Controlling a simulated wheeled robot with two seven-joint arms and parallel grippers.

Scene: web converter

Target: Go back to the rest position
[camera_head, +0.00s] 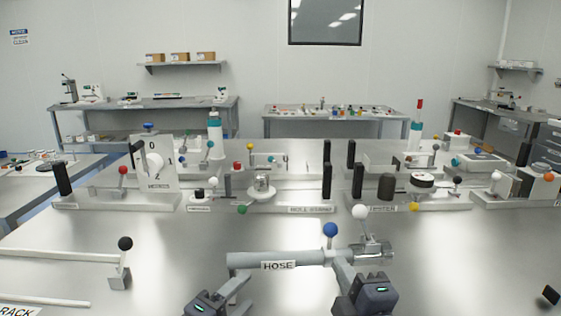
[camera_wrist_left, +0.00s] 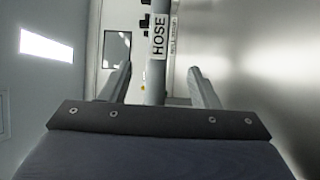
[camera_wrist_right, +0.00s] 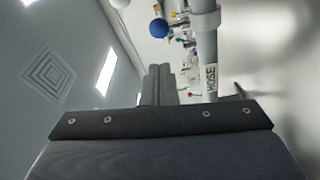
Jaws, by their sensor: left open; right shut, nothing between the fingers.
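My left gripper (camera_head: 243,279) is just below the left part of a grey tube labelled HOSE (camera_head: 295,257). Its jaws are open; in the left wrist view the tube (camera_wrist_left: 156,75) shows between the two spread fingers (camera_wrist_left: 160,88). My right gripper (camera_head: 338,268) is at the tube's right part, under the blue ball (camera_head: 330,230). In the right wrist view its fingers (camera_wrist_right: 158,85) are together and empty, with the tube (camera_wrist_right: 206,45) beside them. Whether either gripper touches the tube, I cannot tell.
A white ball (camera_head: 359,212) stands on a post at the tube's right end. A rack with pale bars (camera_head: 60,256) and a black ball (camera_head: 125,243) lies left. Stations with levers and handles line the bench's back.

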